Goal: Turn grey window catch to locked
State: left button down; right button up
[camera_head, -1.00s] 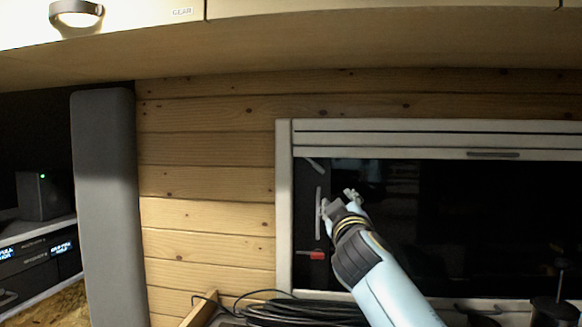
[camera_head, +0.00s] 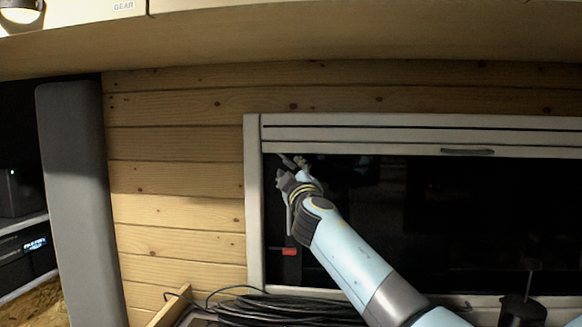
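A short grey bar, which looks like the grey window catch (camera_head: 287,160), sits at the upper left corner of the dark window, slanting down to the right. My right gripper (camera_head: 291,171) reaches up from the lower right to this bar. Its fingers look apart, one on each side of the bar's lower end. I cannot tell whether they touch it. The gripper hides that lower end. A red-tipped piece (camera_head: 289,252) shows lower on the window's left side. My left gripper is not in view.
The pale window frame (camera_head: 254,205) and the rolled blind housing (camera_head: 400,135) border the gripper on the left and above. Black cable coils (camera_head: 290,308) lie below. A dark plunger-like object (camera_head: 523,308) stands at lower right. An overhead cabinet (camera_head: 300,30) spans the top.

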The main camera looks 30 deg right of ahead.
aim_at(290, 164)
jog(key=shift+x, duration=1.25)
grip_shut()
